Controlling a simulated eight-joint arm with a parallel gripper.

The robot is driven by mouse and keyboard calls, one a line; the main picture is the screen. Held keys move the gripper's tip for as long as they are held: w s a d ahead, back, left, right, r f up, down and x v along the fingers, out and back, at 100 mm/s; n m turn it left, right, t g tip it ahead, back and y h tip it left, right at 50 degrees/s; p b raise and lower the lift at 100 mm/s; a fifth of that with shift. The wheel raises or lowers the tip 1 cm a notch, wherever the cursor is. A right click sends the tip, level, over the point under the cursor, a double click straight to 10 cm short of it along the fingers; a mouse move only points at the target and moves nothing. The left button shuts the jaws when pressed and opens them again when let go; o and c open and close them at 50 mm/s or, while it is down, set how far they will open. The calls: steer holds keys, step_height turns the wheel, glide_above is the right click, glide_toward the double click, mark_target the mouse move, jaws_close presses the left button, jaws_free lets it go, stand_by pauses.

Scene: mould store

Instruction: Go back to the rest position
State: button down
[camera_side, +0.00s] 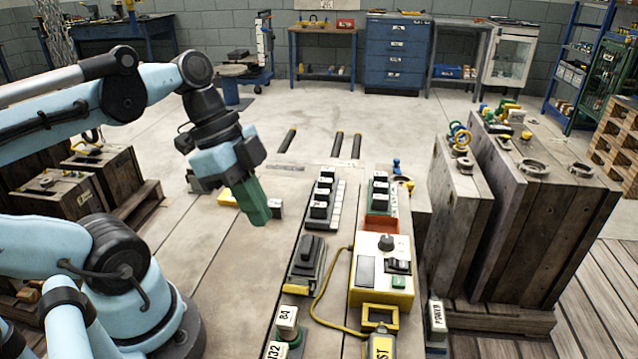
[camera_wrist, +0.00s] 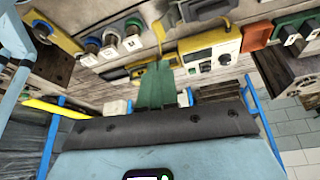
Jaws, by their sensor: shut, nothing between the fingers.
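My gripper (camera_side: 259,213) has green fingers and hangs above the left part of the workbench, tilted down and to the right. Its fingers are together and hold nothing. It also shows in the wrist view (camera_wrist: 159,70), where the green fingers point up the picture, toward the yellow and white control box (camera_wrist: 212,52). In the side view, that control box (camera_side: 383,262) stands right of the gripper, well apart from it. A small yellow block (camera_side: 227,197) and a pale block (camera_side: 276,208) sit close by the fingers; I cannot tell the exact gap.
A black switch strip (camera_side: 321,207) and a dark device (camera_side: 307,262) stand on the workbench (camera_side: 210,265) right of my gripper. A yellow cable (camera_side: 322,300) runs beside the control box. Wooden crates (camera_side: 540,190) stand at the right.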

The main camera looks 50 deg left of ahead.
steer(key=shift+w+f, duration=0.1)
steer(key=w+a+f+n+t+y, duration=0.1)
steer(key=w+f+n+t+y, duration=0.2)
steer(key=w+n, duration=0.6)
steer(key=shift+w+a+f+n+t+y, duration=0.15)
steer(key=shift+a+f+n+t+y, duration=0.25)
steer(key=shift+n+t, duration=0.6)
steer(key=shift+d+r, duration=0.1)
stand_by(0.3)
